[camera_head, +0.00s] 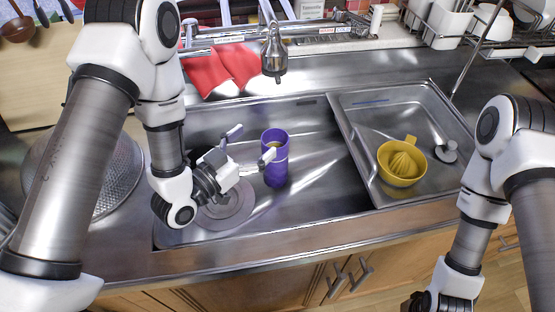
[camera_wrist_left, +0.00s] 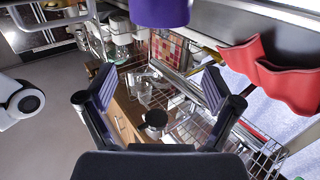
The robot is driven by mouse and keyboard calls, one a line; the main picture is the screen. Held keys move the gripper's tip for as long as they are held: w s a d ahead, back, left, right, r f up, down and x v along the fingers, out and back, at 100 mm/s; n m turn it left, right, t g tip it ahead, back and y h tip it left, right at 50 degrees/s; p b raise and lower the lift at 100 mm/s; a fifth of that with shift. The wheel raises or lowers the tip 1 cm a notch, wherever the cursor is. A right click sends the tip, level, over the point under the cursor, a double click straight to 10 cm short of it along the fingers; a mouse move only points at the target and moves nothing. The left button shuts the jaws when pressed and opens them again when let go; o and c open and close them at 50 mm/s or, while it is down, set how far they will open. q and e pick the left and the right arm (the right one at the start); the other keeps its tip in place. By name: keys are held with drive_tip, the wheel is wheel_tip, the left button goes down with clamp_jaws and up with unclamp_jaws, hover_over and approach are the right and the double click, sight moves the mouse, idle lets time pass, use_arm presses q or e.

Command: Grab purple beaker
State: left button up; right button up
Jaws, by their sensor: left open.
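The purple beaker (camera_head: 275,157) stands upright in the left basin of the steel sink. My left gripper (camera_head: 250,145) is open and empty, just left of the beaker. One finger is near the beaker's left side, and I cannot tell whether it touches. In the left wrist view, part of the purple beaker (camera_wrist_left: 160,12) shows at the top edge, above the gap between the spread fingers of my left gripper (camera_wrist_left: 156,88). My right arm enters at the lower right of the head view, and its gripper fingers are out of frame.
A yellow juicer (camera_head: 402,163) sits in the right basin. The steel faucet (camera_head: 274,55) hangs behind the beaker, with a red cloth (camera_head: 220,67) beside it. A perforated metal strainer (camera_head: 105,180) lies left of the sink. A dish rack (camera_head: 470,25) stands at the back right.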

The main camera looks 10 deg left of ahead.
use_arm(q)
approach(284, 139)
drive_tip(key=p+x, duration=0.1)
drive_tip(key=x, duration=0.6)
drive_tip(key=shift+w+f, duration=0.1)
drive_tip(key=shift+f, duration=0.05)
drive_tip(key=shift+w+f, duration=0.1)
drive_tip(key=shift+w, duration=0.15)
clamp_jaws()
